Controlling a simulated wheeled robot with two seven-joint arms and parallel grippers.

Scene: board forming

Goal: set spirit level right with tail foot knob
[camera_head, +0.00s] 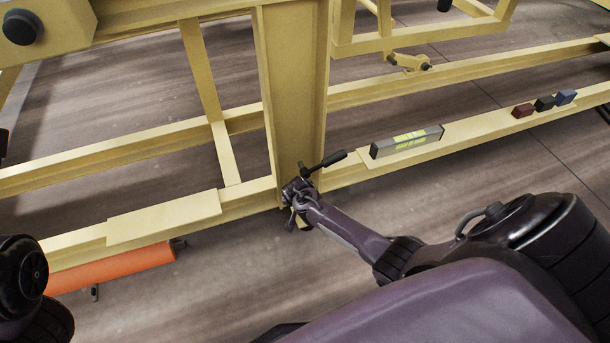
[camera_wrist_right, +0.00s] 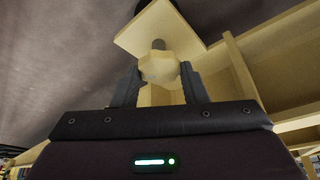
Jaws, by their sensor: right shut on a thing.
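The spirit level (camera_head: 407,142), a grey bar with yellow-green windows, lies on a flat pad of the yellow front beam, right of the upright post. Its bubble is too small to read. My right gripper (camera_head: 299,192) is at the foot of the post. In the right wrist view, my right gripper (camera_wrist_right: 160,82) has its two dark fingers on either side of a pale faceted knob (camera_wrist_right: 158,67) and is shut on it. The knob sits on a short stem below a square cream plate (camera_wrist_right: 160,32). My left gripper is out of view.
A black-handled lever (camera_head: 330,160) sticks out beside my right gripper. Small red, black and blue blocks (camera_head: 545,102) sit on the beam at right. An orange cylinder (camera_head: 115,268) lies below the beam at left. The yellow post (camera_head: 292,90) rises behind my gripper.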

